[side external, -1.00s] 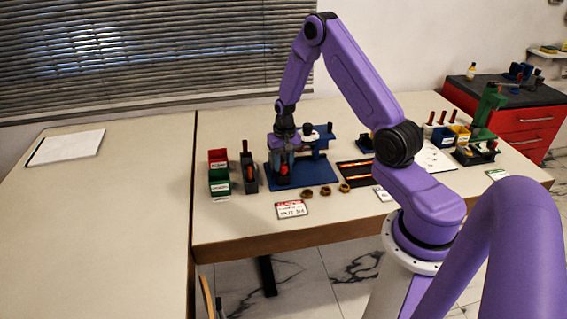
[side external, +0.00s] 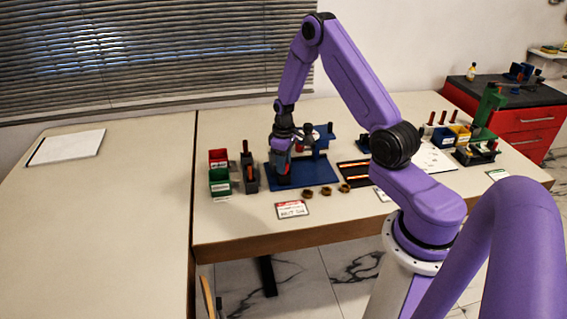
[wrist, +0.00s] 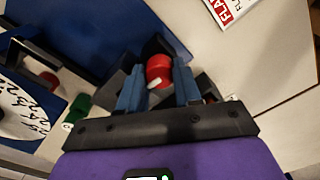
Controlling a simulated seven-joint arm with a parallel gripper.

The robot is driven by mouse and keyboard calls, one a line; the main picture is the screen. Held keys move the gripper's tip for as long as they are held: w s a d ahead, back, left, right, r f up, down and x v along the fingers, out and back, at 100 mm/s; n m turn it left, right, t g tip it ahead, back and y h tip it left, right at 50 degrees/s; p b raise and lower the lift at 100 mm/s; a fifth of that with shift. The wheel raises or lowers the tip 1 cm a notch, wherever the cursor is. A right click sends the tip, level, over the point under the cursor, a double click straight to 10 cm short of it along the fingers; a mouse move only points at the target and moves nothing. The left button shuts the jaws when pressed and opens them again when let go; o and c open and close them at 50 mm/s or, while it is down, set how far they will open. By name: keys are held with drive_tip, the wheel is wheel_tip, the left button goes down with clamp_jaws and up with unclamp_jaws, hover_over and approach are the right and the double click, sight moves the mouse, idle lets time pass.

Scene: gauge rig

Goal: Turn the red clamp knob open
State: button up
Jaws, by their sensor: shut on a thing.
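The red clamp knob (wrist: 159,72) sits between the two blue fingertips of my gripper (wrist: 158,88) in the wrist view. The gripper is shut on the knob. In the side view my gripper (side external: 283,150) is at the left end of the blue base plate (side external: 318,172), and it hides most of the knob there. A dark clamp block (wrist: 125,80) surrounds the knob in the wrist view. Its lower part shows under the gripper in the side view (side external: 284,180).
Red and green bins (side external: 219,182) and a dark holder (side external: 249,178) stand close to the left. Several brown rings (side external: 326,192) and a label card (side external: 291,209) lie in front. A round dial (wrist: 22,108) is near the gripper.

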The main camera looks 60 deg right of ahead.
drive_tip(key=shift+n, duration=0.6)
drive_tip(key=o, duration=1)
drive_tip(key=shift+o, duration=0.2)
drive_tip(key=shift+d, duration=0.1)
drive_tip(key=shift+r, duration=4.05)
